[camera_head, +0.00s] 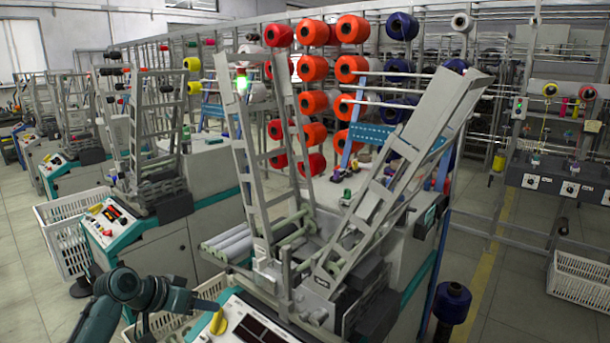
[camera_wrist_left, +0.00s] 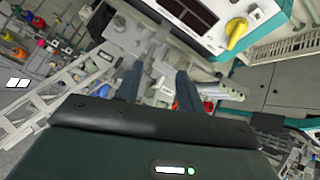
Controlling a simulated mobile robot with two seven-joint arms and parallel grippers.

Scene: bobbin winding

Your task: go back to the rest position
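My left arm comes in at the lower left of the head view. Its gripper (camera_head: 205,306) is over the near edge of the winding machine's control panel (camera_head: 250,325), close to the yellow knob (camera_head: 218,321). In the left wrist view the two fingers of my left gripper (camera_wrist_left: 157,78) stand apart with nothing held between them. The panel and its yellow knob (camera_wrist_left: 237,33) show past the fingers at the top right. My right gripper is in neither view.
The winding machine's tilted grey frames (camera_head: 405,170) rise just beyond the gripper. White crates stand on the floor at left (camera_head: 68,235) and right (camera_head: 580,280). A dark bobbin (camera_head: 452,303) stands near the machine's right side. Open floor (camera_head: 500,310) lies at the lower right.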

